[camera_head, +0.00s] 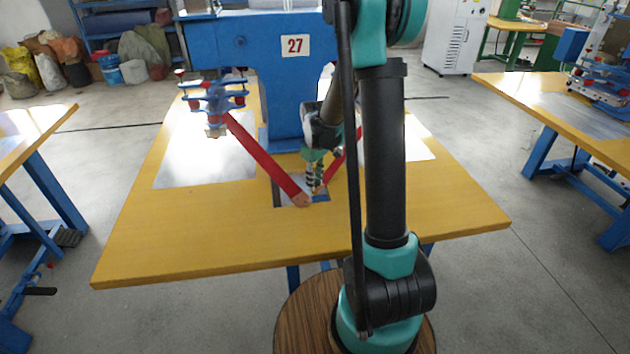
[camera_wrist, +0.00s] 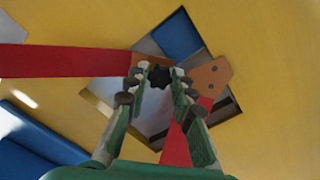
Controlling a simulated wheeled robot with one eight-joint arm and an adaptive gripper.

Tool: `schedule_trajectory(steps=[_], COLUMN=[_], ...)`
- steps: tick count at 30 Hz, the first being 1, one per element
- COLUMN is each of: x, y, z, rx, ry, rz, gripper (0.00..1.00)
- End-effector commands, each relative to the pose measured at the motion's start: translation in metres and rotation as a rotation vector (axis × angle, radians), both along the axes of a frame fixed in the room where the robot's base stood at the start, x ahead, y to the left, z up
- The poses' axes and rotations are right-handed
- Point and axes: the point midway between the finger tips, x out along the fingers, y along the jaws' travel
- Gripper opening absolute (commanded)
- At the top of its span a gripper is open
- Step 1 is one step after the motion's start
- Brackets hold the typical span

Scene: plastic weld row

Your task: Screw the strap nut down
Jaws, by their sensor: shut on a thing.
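The strap nut (camera_wrist: 160,77) is a small dark lobed knob between my fingertips in the wrist view. My gripper (camera_head: 314,184) is low over the square opening in the table of machine 27, with its fingers (camera_wrist: 157,85) shut on the nut from both sides. A red strap (camera_head: 263,157) with a brown end comes in from the left; it also shows in the wrist view (camera_wrist: 60,61), its end partly behind the fingers. A second red strap (camera_wrist: 177,147) has a brown end (camera_wrist: 211,77) with small holes, right of the nut. I cannot tell whether the nut touches a strap or thread.
The blue machine body (camera_head: 270,70) stands close behind my gripper. A blue clamp fixture (camera_head: 212,100) is at its left. The yellow table (camera_head: 200,235) is clear in front. Other tables stand left (camera_head: 25,128) and right (camera_head: 545,95).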

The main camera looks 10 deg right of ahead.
Motion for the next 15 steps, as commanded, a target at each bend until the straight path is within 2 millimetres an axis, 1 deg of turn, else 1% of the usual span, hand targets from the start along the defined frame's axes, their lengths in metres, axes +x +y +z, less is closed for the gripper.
schedule_trajectory(steps=[15], x=[0.0004], y=[0.0006], z=[-0.0003], rx=[0.001], ry=[-0.001], rz=[-0.648], gripper=[0.09])
